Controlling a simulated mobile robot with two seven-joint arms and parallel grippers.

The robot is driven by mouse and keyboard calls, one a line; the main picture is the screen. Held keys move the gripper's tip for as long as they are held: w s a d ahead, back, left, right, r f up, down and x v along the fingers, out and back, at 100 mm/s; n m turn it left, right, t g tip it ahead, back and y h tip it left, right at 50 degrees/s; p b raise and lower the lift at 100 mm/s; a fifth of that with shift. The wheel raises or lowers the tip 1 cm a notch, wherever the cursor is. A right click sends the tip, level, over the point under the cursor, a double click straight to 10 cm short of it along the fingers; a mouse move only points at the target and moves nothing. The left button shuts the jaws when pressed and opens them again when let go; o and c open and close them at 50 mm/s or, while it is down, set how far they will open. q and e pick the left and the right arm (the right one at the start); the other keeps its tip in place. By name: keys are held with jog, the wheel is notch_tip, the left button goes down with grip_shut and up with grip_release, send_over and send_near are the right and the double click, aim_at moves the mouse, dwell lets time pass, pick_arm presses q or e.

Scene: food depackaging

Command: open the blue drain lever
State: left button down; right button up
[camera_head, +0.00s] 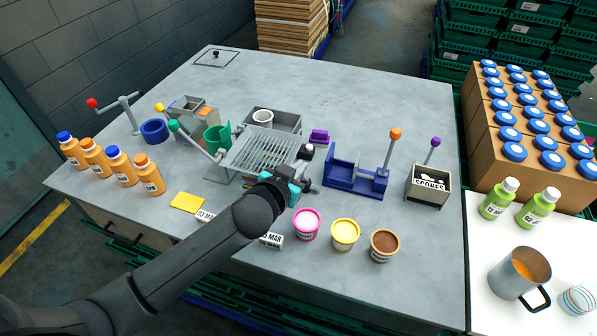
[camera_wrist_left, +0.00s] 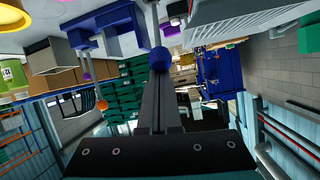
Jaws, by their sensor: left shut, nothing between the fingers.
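The blue ball knob (camera_wrist_left: 160,60) of a lever shows in the left wrist view, on a grey rod that runs up out of the picture. My left gripper (camera_wrist_left: 160,82) is shut and empty, its fingertips just under the knob in the picture; whether they touch it I cannot tell. In the head view my left gripper (camera_head: 306,186) is at the front right of the grey slatted drain rack (camera_head: 262,152). The blue knob cannot be made out clearly there, near the gripper. My right gripper is not in view.
A blue fixture with an orange-knobbed lever (camera_head: 356,178) stands right of the gripper. Pink (camera_head: 306,224), yellow (camera_head: 345,235) and brown (camera_head: 383,245) tubs stand in front. A green-knobbed lever (camera_head: 195,140) is left of the rack.

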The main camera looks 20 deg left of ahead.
pick_arm(q)
jog(key=s+f+t+b, duration=0.2)
jog(key=b, duration=0.4)
jog(key=shift+s+a+t, duration=0.1)
jog(key=shift+s+t, duration=0.05)
jog(key=shift+t, duration=0.15)
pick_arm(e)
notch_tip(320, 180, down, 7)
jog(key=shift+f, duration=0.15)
pick_arm(q)
jog(key=shift+r, duration=0.1)
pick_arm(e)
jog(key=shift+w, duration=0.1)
